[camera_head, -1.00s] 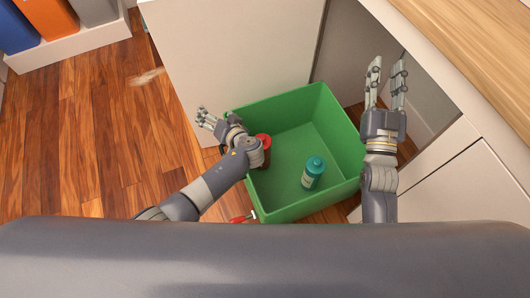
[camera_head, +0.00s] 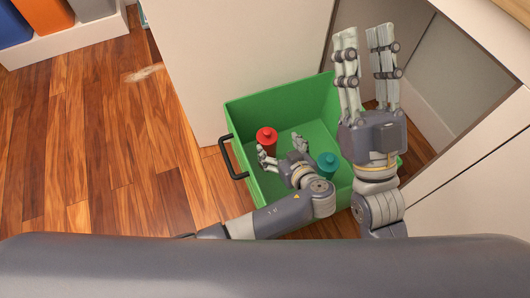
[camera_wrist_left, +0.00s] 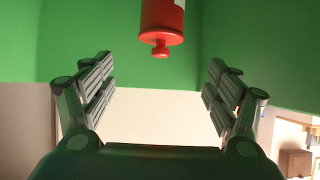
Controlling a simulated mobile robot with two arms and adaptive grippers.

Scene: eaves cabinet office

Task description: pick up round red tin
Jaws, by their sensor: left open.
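The round red tin (camera_head: 267,136) stands in the left part of the green crate (camera_head: 240,112), its red lid and knob facing up. In the left wrist view the red tin (camera_wrist_left: 162,22) shows at the top centre, beyond the fingertips and roughly between them, apart from both. My left gripper (camera_head: 281,149) is open and empty inside the crate, just in front of the tin; its fingers also show spread in the left wrist view (camera_wrist_left: 160,88). My right gripper (camera_head: 364,38) is open and empty, raised over the crate's right side. It hides part of the crate.
A teal bottle (camera_head: 327,163) stands in the crate, right of my left gripper. A black handle (camera_head: 230,158) sits on the crate's left side. White cabinet panels stand behind and at right. The wooden floor (camera_head: 90,160) at left is clear.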

